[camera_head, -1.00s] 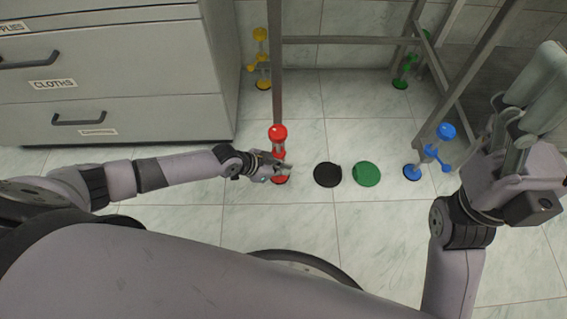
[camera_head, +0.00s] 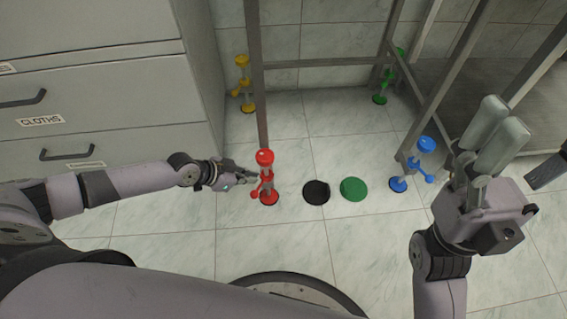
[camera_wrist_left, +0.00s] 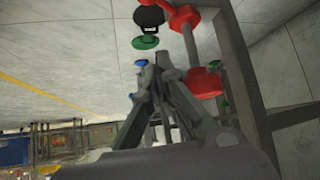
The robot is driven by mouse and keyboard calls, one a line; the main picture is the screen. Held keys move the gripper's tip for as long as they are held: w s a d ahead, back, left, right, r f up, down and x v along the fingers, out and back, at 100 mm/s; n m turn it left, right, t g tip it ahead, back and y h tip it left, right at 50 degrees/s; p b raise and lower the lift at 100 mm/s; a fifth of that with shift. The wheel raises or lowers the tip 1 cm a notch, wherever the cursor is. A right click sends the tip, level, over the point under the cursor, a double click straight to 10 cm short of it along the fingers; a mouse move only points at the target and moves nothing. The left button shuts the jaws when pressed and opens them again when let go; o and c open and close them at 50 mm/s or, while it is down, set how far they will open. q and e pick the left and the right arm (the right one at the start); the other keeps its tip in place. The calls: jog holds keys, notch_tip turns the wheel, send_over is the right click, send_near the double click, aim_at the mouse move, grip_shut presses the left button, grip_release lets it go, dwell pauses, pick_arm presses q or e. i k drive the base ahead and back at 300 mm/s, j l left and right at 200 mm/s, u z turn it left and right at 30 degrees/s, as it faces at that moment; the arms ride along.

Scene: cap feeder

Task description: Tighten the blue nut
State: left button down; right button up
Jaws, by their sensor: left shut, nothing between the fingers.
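My left gripper (camera_head: 252,181) is shut and empty, just left of the red foot (camera_head: 266,178), well away from the blue nut. In the left wrist view its fingers (camera_wrist_left: 165,68) point past the red foot (camera_wrist_left: 203,80); small blue parts (camera_wrist_left: 140,64) show beyond. My right gripper (camera_head: 495,142) is raised right of the blue foot; its opening is unclear.
A black disc (camera_head: 316,192) and a green disc (camera_head: 354,189) lie on the floor between the red and blue feet. Yellow (camera_head: 243,85) and green (camera_head: 386,80) feet stand farther back. Grey drawers (camera_head: 95,85) stand at left. Open floor lies in front.

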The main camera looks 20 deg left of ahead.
aim_at(429, 178)
jog(key=z, duration=0.8)
